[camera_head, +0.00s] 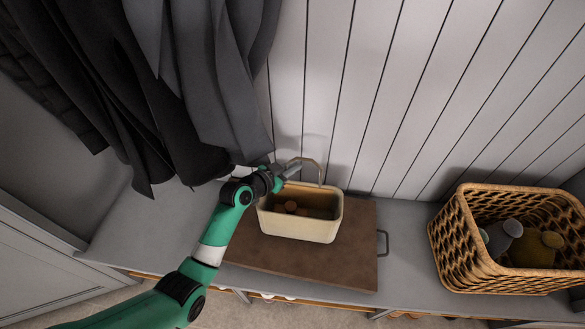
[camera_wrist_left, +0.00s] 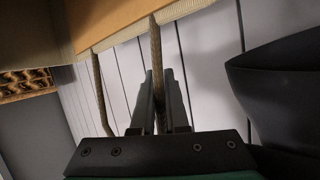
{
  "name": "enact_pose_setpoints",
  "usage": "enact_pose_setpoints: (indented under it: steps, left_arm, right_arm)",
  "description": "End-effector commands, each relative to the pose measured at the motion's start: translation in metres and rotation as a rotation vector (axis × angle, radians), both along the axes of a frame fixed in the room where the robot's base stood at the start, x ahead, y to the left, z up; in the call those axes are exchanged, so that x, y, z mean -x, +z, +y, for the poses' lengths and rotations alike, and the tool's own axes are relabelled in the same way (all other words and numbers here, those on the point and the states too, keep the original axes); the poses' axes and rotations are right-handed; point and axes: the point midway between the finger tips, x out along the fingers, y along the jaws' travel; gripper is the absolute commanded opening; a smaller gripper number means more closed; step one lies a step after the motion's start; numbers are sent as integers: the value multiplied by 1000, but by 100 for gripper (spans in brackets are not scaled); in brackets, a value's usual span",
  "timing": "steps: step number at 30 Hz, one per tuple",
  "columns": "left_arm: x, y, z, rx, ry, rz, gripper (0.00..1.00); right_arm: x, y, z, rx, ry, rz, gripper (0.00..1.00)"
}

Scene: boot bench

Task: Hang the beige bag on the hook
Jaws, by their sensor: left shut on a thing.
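The beige bag (camera_head: 298,226) is an open-topped, box-like bag with a thin handle (camera_head: 318,166). It is upright over the brown board, and several small brown things lie inside. I cannot tell whether its base touches the board. My left gripper (camera_head: 290,170) is shut on the handle near its left side, above the bag's back rim. In the left wrist view the handle (camera_wrist_left: 155,50) runs between the two fingers (camera_wrist_left: 160,95), with the bag (camera_wrist_left: 120,14) at the top. I make out no hook in either view. My right gripper is out of view.
Dark coats (camera_head: 190,80) hang at the upper left, close to my left gripper. The brown board (camera_head: 340,262) with a metal handle lies on the grey bench (camera_head: 405,258). The white plank wall (camera_head: 400,90) is behind.

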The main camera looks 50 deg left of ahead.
Motion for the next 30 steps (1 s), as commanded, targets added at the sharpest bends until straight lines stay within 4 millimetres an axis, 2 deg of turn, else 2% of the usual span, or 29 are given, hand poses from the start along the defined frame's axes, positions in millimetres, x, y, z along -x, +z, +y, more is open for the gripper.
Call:
enact_pose_setpoints:
  steps: [7, 8, 9, 12, 13, 23, 26, 30]
  left_arm:
    - [0, 0, 0, -1, 1, -3, 0]
    - [0, -2, 0, 0, 0, 0, 14]
    - [0, -1, 0, 0, 0, 0, 21]
    - [0, -1, 0, 0, 0, 0, 39]
    - [0, -1, 0, 0, 0, 0, 42]
    - [0, -6, 0, 0, 0, 1, 42]
    - [11, 3, -1, 0, 0, 1, 42]
    - [38, 17, -3, 0, 2, 1, 42]
  right_arm:
    - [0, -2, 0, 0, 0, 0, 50]
    - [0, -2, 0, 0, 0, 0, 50]
    - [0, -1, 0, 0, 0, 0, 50]
    - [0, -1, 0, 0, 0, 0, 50]
    - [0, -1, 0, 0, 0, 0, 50]
    - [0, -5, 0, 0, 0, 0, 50]
    - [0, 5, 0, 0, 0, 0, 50]
    - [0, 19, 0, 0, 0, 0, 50]
